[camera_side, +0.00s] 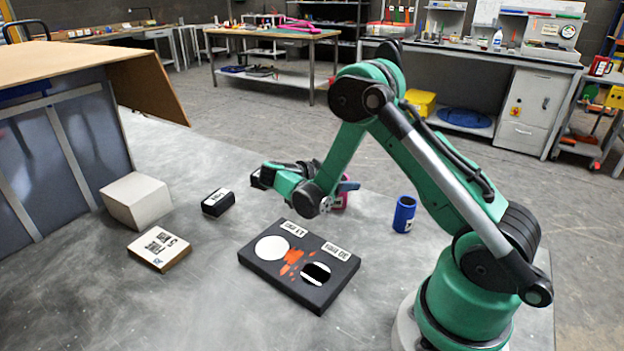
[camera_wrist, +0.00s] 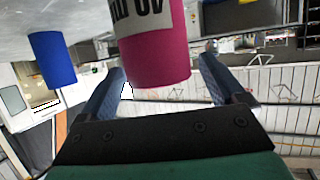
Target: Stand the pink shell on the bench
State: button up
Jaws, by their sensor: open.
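The pink shell (camera_side: 341,203) is mostly hidden behind my gripper (camera_side: 346,187) in the side view, near the bench's far edge. In the wrist view the pink shell (camera_wrist: 160,65) is a pink cylinder with a pale printed label, and it lies between the two blue fingers of my gripper (camera_wrist: 163,62). The fingers are open, with a gap visible beside the shell. I cannot tell from these views whether the shell touches the bench. The grey bench (camera_side: 205,290) lies under the work.
A blue can (camera_side: 404,215) stands right of the shell. A black plate (camera_side: 262,262) with two round spots and orange splashes lies in front. A small black box (camera_side: 218,202), a labelled block (camera_side: 160,249) and a white box (camera_side: 137,200) sit left. The bench front is clear.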

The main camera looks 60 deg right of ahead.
jog(key=v, duration=1.1)
jog(key=s+a+r+n+t+y, duration=0.2)
jog(key=a+n+t+y, duration=0.3)
jog(key=n, duration=0.6)
jog(key=s+a+r+n+t+y, duration=0.3)
jog(key=a+n+t+y, duration=0.3)
jog(key=n, duration=0.5)
jog(key=shift+s+a+n+t+y, duration=0.3)
jog(key=shift+s+t+y, duration=0.3)
jog(key=shift+y, duration=0.1)
